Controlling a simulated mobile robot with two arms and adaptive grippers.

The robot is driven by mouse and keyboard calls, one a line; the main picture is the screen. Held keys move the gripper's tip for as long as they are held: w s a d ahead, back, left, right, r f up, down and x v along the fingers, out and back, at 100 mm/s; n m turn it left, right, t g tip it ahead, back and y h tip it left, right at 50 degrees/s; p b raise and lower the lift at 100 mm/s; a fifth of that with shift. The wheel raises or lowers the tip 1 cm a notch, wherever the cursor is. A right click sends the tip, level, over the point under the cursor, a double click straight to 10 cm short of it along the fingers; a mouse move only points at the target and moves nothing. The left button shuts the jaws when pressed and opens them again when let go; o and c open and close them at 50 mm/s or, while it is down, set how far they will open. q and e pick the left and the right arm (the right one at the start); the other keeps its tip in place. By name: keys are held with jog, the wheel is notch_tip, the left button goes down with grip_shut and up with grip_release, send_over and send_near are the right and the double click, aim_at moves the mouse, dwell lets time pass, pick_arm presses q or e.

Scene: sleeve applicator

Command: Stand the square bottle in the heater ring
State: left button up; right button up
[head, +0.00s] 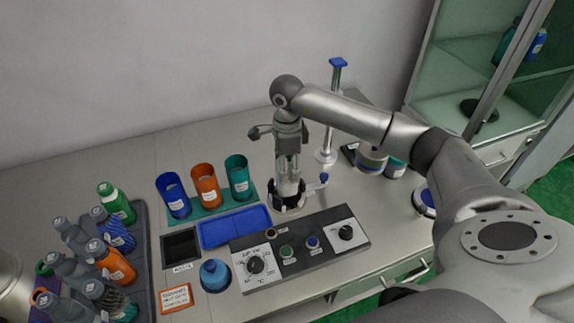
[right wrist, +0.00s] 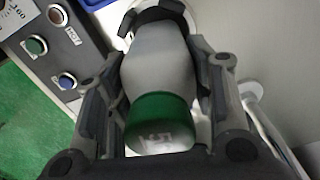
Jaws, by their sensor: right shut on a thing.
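My right gripper (head: 288,172) points straight down over the heater ring (head: 287,203), a dark ring with pale parts on the bench. It is shut on a pale grey bottle with a green cap (right wrist: 160,122), taken to be the square bottle; its cross-section is hard to judge. In the right wrist view the fingers (right wrist: 158,75) lie on both sides of the bottle, and its far end reaches the dark ring (right wrist: 150,14). In the head view the bottle (head: 288,187) looks upright; I cannot tell whether it rests on the base. My left gripper is not in view.
A control panel (head: 300,247) with knobs and buttons stands in front of the ring. Blue, orange and teal cups (head: 206,186) and a blue tray (head: 234,227) are to the left. A blue-topped post (head: 336,110) stands behind right. Several bottles fill a grey rack (head: 143,270) at left.

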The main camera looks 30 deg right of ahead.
jog(key=shift+f+b, duration=1.55)
jog(key=shift+f, duration=0.4)
jog(key=o, duration=1.3)
jog(key=shift+o, duration=0.2)
jog(key=o, duration=0.5)
jog(key=shift+r, duration=0.1)
